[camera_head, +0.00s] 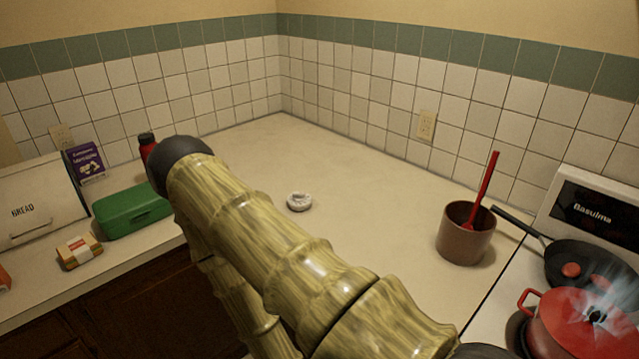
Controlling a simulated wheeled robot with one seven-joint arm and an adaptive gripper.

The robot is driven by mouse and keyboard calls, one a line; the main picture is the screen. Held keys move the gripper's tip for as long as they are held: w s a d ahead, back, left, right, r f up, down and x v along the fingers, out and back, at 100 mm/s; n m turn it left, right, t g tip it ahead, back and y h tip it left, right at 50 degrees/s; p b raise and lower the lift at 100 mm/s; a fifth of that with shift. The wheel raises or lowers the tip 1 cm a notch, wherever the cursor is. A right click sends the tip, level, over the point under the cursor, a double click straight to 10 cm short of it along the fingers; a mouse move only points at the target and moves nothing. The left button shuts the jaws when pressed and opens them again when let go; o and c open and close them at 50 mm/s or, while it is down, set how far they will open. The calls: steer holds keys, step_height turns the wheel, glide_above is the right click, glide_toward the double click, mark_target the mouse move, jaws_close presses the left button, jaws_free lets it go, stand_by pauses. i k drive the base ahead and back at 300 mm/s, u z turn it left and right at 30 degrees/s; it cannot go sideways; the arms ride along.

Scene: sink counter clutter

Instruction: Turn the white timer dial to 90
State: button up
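The white timer dial (299,201) sits on the pale counter, just right of my raised arm. It is small in the head view, and its markings and setting are too small to read. My arm crosses the middle of the picture from the lower right to a dark rounded joint at the upper left. A second link of it runs back down behind the first. My gripper does not show in this view, so its fingers and its place relative to the timer cannot be seen.
A green box (132,209), a bread bin (40,205), a purple box (86,161) and a red bottle (147,145) stand at left. A brown pot (465,236) with a red utensil, a black pan (585,265) and a red pot (580,325) are at right. Counter around the timer is clear.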

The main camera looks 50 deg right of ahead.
mark_target(298, 197)
steer(key=z, duration=1.1)
